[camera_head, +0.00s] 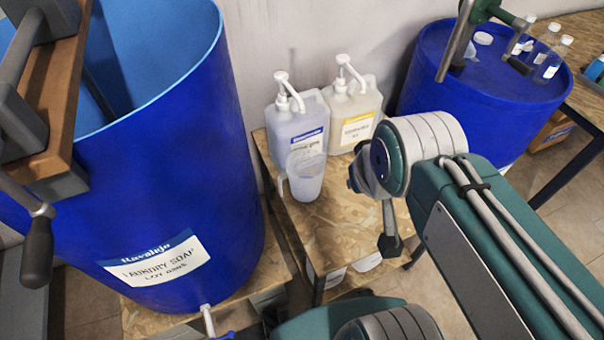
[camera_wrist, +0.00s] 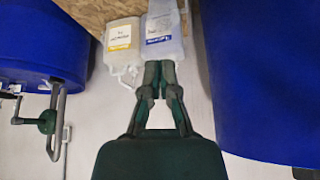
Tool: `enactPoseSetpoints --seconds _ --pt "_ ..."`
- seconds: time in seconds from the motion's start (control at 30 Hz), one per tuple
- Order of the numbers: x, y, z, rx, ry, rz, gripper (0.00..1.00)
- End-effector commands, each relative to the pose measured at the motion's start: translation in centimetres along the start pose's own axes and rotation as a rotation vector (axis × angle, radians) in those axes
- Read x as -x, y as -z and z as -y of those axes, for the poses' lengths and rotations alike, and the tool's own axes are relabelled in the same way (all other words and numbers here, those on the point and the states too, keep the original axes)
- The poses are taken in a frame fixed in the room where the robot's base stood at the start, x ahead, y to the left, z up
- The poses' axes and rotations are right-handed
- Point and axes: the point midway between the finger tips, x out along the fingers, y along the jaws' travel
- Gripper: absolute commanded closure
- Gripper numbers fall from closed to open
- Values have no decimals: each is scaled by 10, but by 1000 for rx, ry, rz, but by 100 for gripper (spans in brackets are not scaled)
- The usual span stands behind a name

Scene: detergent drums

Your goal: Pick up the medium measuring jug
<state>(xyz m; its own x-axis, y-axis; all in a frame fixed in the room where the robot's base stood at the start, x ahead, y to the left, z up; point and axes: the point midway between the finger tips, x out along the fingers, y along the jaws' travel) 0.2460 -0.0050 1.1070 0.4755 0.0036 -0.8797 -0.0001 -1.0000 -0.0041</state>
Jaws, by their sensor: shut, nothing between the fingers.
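A clear measuring jug (camera_head: 306,179) stands upright on the wooden-board table, in front of the blue-labelled pump bottle, its handle to the left. It is the only jug I can make out, so I cannot compare its size. In the wrist view, which is upside down, the jug is not clear against the bottles. My gripper (camera_wrist: 160,66) is shut and empty there, its tips meeting just below the blue-labelled bottle in the picture. In the head view my arm's wrist is right of the jug and apart from it; the fingertips are not clear.
A blue-labelled pump bottle (camera_head: 296,119) and a yellow-labelled one (camera_head: 354,113) stand side by side on the table (camera_head: 341,219), against the wall. A large open blue drum (camera_head: 172,199) is close on the left. Another blue drum (camera_head: 428,86) stands back right, bottles on top. Bare board lies right of the jug.

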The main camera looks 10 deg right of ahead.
Motion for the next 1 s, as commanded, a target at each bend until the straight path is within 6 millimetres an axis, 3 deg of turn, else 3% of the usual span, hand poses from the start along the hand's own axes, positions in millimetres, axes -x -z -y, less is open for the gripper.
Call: enactPoseSetpoints --seconds 0.43,0.47,0.5,0.57,0.67,1.0 --pt "0 0 0 0 0 0 100" --pt "0 0 0 0 0 0 91" --pt "0 0 0 0 0 0 73" --pt "-6 6 3 4 -2 0 50" --pt "-19 17 3 12 -6 -13 50" --pt "-96 71 3 61 -18 -125 50"
